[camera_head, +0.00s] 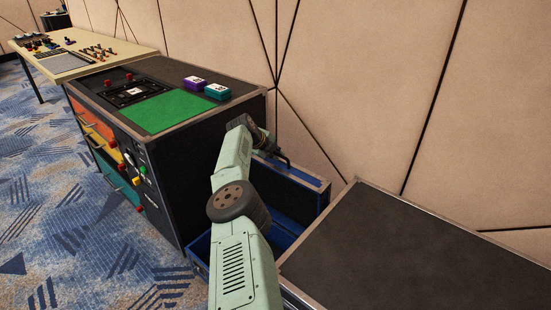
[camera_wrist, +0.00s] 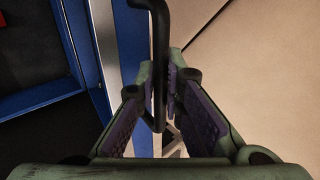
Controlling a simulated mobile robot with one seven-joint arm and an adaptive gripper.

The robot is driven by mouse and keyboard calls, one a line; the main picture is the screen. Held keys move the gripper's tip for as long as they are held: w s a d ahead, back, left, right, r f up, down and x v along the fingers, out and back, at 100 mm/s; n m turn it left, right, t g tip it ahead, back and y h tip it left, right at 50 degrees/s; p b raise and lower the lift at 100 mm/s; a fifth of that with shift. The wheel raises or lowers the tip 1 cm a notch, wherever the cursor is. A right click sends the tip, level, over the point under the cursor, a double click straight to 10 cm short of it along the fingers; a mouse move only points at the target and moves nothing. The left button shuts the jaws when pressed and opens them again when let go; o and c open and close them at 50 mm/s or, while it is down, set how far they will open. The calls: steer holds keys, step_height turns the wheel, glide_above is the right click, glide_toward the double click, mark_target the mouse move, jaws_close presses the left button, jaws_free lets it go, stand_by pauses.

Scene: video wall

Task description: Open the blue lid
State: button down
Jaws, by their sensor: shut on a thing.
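The blue lid (camera_head: 300,198) stands raised at the back of a blue-edged box (camera_head: 200,248), its dark inner face showing in the head view. Its blue and metal edge (camera_wrist: 88,45) runs down the left of the wrist view. A black bar handle (camera_wrist: 160,25) sits on the lid's edge. My gripper (camera_wrist: 161,72) has its purple-padded fingers on either side of this handle and is shut on it. In the head view my gripper (camera_head: 277,152) is at the lid's upper edge, and my arm hides part of the box.
A black cabinet with a green panel (camera_head: 165,112) stands close on the left, with purple (camera_head: 194,84) and teal (camera_head: 217,91) blocks on top. A dark flat-topped case (camera_head: 430,250) is on the right. The beige wall (camera_head: 360,80) is close behind the lid.

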steer(key=shift+w+d, duration=0.2)
stand_by(0.5)
steer(key=c, duration=1.7)
jaws_free()
steer(key=shift+a, duration=0.1)
steer(key=shift+a+r, duration=0.25)
steer(key=shift+r, duration=0.1)
steer(key=shift+s+a+r, duration=0.25)
steer(key=shift+s+r, duration=0.05)
steer(key=shift+r, duration=0.15)
steer(key=shift+s+a+r, duration=0.1)
steer(key=shift+s+r, duration=0.3)
steer(key=shift+s, duration=0.15)
steer(key=v, duration=0.8)
steer(key=shift+s+r, duration=0.2)
steer(key=shift+r, duration=0.15)
